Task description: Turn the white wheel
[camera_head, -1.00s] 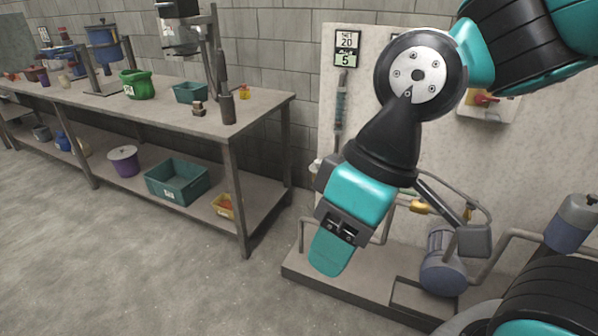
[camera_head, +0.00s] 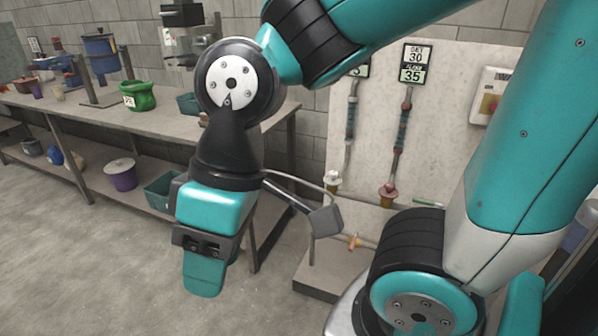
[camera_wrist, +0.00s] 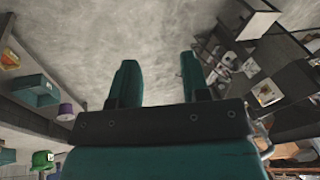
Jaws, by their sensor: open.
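I cannot make out a white wheel in either view. My gripper (camera_head: 204,275) hangs pointing down at the left of centre in the head view, in front of the workbench. In the wrist view the two teal fingers of my gripper (camera_wrist: 158,80) stand apart with only grey floor between them, so it is open and empty. A pale panel (camera_head: 455,130) with vertical tubes stands to the right of my gripper, clearly apart from it. My own arm hides the lower right of the panel.
A long workbench (camera_head: 150,127) runs along the wall at left, bearing a green bucket (camera_head: 138,96). A purple bucket (camera_head: 121,175) and a teal bin (camera_head: 160,190) are on its lower shelf. A red and yellow switch box (camera_head: 492,95) is on the panel. Floor at front left is clear.

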